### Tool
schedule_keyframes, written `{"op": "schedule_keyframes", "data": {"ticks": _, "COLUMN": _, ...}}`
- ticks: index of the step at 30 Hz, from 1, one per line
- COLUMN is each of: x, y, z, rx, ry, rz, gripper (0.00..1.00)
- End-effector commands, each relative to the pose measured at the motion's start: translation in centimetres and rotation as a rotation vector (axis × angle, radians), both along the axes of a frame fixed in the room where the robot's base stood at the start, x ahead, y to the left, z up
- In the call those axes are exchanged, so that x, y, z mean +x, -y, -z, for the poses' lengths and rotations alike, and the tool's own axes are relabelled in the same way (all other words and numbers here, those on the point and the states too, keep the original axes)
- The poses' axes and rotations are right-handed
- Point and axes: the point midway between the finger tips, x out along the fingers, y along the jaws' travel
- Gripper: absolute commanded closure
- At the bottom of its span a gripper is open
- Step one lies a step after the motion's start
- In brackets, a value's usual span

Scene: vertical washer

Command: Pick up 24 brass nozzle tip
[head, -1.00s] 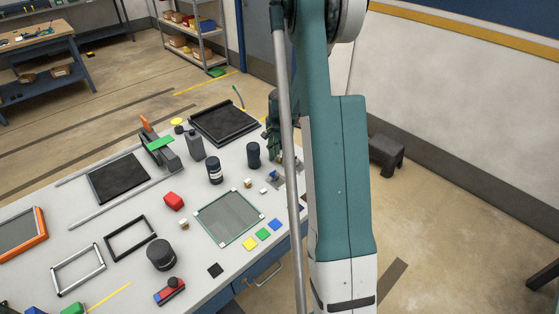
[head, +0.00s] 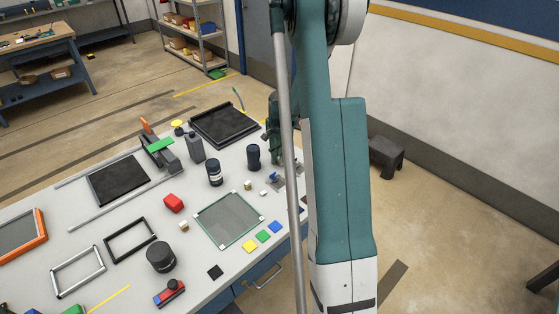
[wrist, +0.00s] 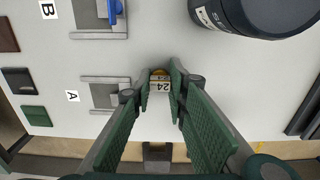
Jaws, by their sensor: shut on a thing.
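The brass nozzle tip (wrist: 160,84) is a small piece with a brass-coloured top and a white label reading 24. It sits between the fingertips of my gripper (wrist: 160,76) in the wrist view. The green ribbed fingers are closed on it from both sides. Whether it touches the table cannot be told. In the head view, my gripper (head: 273,130) shows only partly at the table's far right edge, behind my arm, and the held piece cannot be made out there.
A dark jar (wrist: 270,15) stands close beyond the fingers. Grey fixtures marked A (wrist: 105,95) and B (wrist: 98,18) lie to the left, the latter holding a blue part. Coloured squares (head: 262,236) and a framed mesh (head: 229,217) lie on the table.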

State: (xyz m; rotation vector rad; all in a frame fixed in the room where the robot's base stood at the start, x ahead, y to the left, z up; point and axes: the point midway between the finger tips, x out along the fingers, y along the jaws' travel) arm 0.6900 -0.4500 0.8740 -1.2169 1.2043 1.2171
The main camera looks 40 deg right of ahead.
Motion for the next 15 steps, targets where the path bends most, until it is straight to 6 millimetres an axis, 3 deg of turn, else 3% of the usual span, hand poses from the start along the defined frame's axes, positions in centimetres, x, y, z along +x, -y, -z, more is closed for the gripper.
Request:
{"op": "schedule_keyframes", "data": {"ticks": 8, "x": 0.0, "y": 0.0, "z": -1.9, "rx": 0.000, "ry": 0.000, "rz": 0.000, "gripper": 0.97}}
{"op": "schedule_keyframes", "data": {"ticks": 15, "x": 0.0, "y": 0.0, "z": -5.2, "rx": 0.000, "ry": 0.000, "rz": 0.000, "gripper": 0.97}}
